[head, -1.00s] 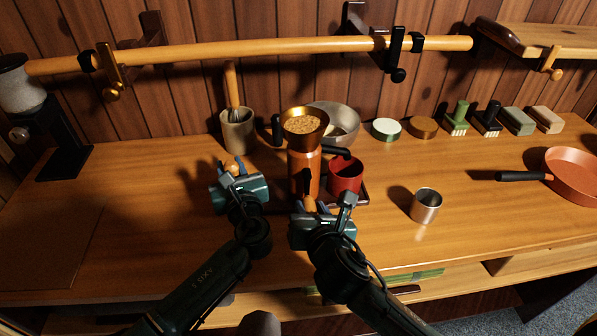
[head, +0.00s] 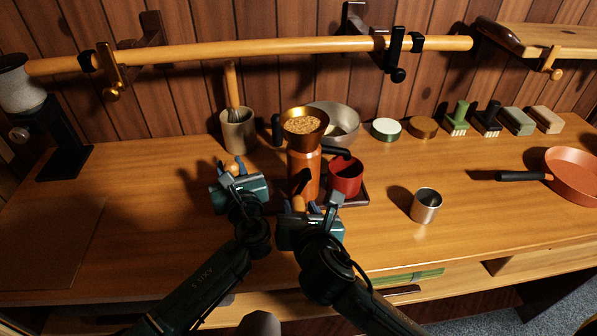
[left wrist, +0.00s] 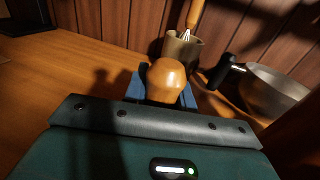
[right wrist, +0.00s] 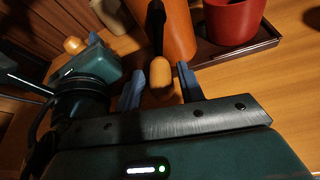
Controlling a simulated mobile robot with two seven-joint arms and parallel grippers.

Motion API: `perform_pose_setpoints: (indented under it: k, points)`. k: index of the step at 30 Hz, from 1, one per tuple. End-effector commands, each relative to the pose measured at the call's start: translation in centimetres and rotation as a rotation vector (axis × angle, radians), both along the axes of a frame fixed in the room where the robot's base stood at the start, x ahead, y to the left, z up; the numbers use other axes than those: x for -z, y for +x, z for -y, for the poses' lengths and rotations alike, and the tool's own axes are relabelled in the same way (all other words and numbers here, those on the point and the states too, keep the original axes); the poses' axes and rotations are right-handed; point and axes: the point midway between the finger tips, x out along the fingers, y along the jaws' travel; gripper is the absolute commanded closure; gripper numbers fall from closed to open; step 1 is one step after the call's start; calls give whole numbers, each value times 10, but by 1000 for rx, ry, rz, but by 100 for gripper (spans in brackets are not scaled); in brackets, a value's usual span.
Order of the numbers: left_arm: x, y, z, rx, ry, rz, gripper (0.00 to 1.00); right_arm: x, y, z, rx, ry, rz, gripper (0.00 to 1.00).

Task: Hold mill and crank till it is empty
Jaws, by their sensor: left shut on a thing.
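The mill (head: 304,172) stands upright on the desk, a copper-orange cylinder with a flared gold hopper (head: 303,125) heaped with tan grains. It also shows in the right wrist view (right wrist: 180,30). My left gripper (head: 235,170) is shut on a rounded wooden knob (left wrist: 167,82) left of the mill. My right gripper (head: 302,207) is in front of the mill's lower body, its blue fingers either side of a wooden crank knob (right wrist: 160,88). Whether these fingers press on the knob is unclear. The arms between both knobs and the mill are mostly hidden.
A red cup (head: 346,177) stands on a dark tray close right of the mill. A metal cup (head: 425,206), a metal bowl (head: 345,119) and a whisk crock (head: 238,132) are nearby. A pan (head: 575,176) is far right.

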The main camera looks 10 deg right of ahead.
Motion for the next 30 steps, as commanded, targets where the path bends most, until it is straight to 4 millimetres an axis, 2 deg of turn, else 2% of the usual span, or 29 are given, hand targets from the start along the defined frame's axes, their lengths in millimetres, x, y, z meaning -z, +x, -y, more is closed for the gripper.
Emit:
perform_pose_setpoints:
  k: [1,4,13,24,30]
  points:
    - [6,-1,0,1,1,-13,96,0,0,-1,-1,2,0,58]
    - [6,-2,0,1,1,-13,96,0,0,-1,-1,2,0,50]
    - [6,-2,0,1,1,-13,96,-1,-4,0,-1,2,0,50]
    - [6,-2,0,0,0,-11,96,-22,-57,4,-2,1,0,50]
    - [6,-2,0,1,0,-11,96,-28,-70,6,-1,0,0,50]
